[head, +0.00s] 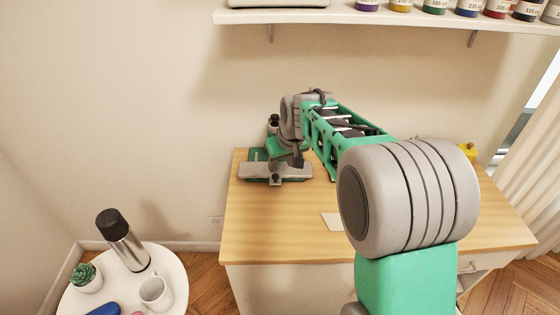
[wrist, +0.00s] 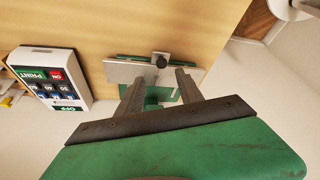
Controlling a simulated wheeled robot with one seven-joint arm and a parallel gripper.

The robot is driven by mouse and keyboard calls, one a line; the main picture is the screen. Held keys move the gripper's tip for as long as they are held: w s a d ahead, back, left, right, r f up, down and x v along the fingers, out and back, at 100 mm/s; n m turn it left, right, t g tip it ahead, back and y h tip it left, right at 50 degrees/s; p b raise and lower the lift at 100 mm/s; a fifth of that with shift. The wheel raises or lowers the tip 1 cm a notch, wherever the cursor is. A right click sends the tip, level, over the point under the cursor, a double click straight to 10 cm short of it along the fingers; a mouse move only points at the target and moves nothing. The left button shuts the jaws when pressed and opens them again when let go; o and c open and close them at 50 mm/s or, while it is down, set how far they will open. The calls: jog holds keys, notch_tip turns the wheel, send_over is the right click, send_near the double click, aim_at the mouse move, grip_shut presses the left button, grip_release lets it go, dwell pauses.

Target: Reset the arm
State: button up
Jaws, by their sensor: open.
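My arm reaches out over the wooden desk in the head view. My gripper (head: 297,158) is above the back left part of the desk, close to a grey and green device with a flat plate (head: 240,170). In the wrist view my gripper (wrist: 160,80) has its two dark fingers apart, with nothing held between them. The device's grey plate (wrist: 122,72) and dark knob show beyond the fingertips. I cannot tell whether the fingers touch it. My arm hides part of the desk's back in the head view.
The desk top (head: 275,215) is mostly bare, with a pale card (head: 331,222) near the front. A keypad box (wrist: 50,78) lies left in the wrist view. A white round table (head: 175,275) holds a flask (head: 125,243), mug (head: 155,292) and plant (head: 86,277). A shelf (head: 340,16) hangs above.

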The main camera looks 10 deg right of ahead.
jog(key=s+f, duration=0.1)
jog(key=s, duration=0.1)
jog(key=s+f+m+g, duration=0.1)
jog(key=s+f, duration=0.1)
jog(key=s+f+g, duration=0.1)
jog(key=s+f, duration=0.1)
jog(key=shift+s+d+f, duration=0.2)
jog(key=shift+s+d, duration=0.1)
jog(key=shift+d, duration=0.05)
jog(key=shift+m+g, duration=0.5)
jog(key=shift+g, duration=0.3)
jog(key=s, duration=0.1)
jog(key=s+f, duration=0.1)
jog(key=s, duration=0.1)
jog(key=s+f, duration=0.1)
jog(key=s, duration=0.1)
jog(key=shift+d, duration=0.15)
jog(key=shift+g, duration=0.3)
jog(key=s, duration=0.6)
jog(key=shift+d+r, duration=0.1)
jog(key=shift+r, duration=0.05)
jog(key=s+r, duration=0.3)
jog(key=s, duration=0.5)
notch_tip(320, 180, up, 6)
jog(key=w+a+t, duration=0.1)
jog(key=t, duration=0.2)
jog(key=shift+a+r+h+p, duration=0.15)
jog(key=shift+h+p, duration=0.25)
jog(key=shift+p, duration=0.05)
jog(key=shift+c, duration=0.7)
